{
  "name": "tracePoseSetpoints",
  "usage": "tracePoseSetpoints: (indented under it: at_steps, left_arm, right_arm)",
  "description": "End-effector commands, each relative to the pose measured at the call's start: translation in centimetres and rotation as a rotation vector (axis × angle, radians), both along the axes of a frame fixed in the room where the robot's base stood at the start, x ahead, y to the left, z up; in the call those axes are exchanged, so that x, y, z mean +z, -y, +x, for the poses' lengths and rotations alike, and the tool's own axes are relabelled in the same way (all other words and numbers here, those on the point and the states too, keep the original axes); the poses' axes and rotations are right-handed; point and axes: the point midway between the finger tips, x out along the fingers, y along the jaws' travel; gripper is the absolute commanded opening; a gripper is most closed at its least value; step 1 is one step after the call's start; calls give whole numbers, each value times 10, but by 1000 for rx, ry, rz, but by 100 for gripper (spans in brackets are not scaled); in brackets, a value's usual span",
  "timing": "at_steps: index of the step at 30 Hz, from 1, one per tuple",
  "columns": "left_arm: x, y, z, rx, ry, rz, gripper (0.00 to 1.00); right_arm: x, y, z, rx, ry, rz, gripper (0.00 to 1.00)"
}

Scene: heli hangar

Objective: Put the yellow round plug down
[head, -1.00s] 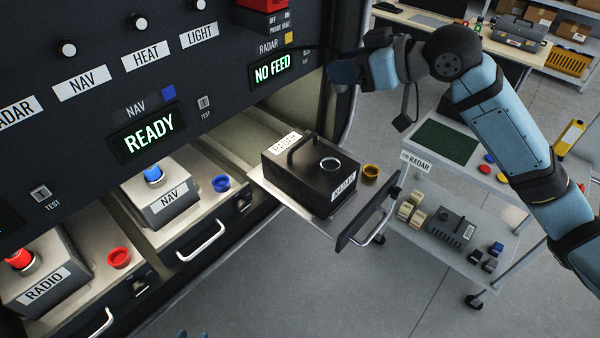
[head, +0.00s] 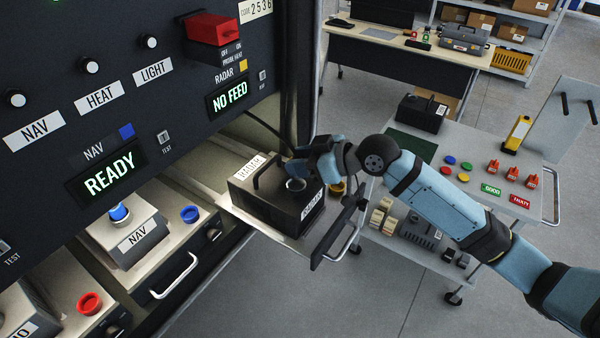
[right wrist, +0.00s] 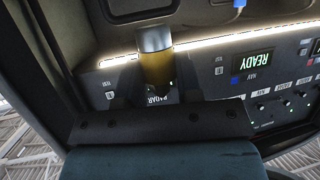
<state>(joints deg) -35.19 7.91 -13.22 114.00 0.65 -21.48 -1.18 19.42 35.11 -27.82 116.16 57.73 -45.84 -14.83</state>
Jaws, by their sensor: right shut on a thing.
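My right gripper (head: 299,172) is over the right side of the black RADAR box (head: 270,205), close to the box's round socket (head: 295,184). In the right wrist view it is shut on the yellow round plug (right wrist: 157,72), a yellow cylinder with a grey end. In the head view the plug is hidden by the gripper, and I cannot tell whether it touches the box. The box sits on a pulled-out tray (head: 272,232). A yellow ring-shaped holder (head: 338,187) is on the tray just right of the gripper. My left gripper is not in view.
A dark cable (head: 268,130) runs from the panel towards my right gripper. The radar display (head: 228,96) reads NO FEED. The tray's handle (head: 345,243) sticks out in front. A cart (head: 450,145) with coloured discs and a yellow tool stands to the right.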

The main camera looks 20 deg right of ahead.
Motion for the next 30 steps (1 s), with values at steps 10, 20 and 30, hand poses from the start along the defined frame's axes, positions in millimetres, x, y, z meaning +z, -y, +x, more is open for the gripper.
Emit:
tracePoseSetpoints:
  at_steps: [10,20,30]
  left_arm:
    - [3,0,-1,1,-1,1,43]
    - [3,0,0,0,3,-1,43]
    - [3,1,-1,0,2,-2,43]
  right_arm:
    - [-39,0,0,-1,-2,0,9]
    - [-41,0,0,0,-1,0,39]
    - [-41,0,0,0,-1,0,58]
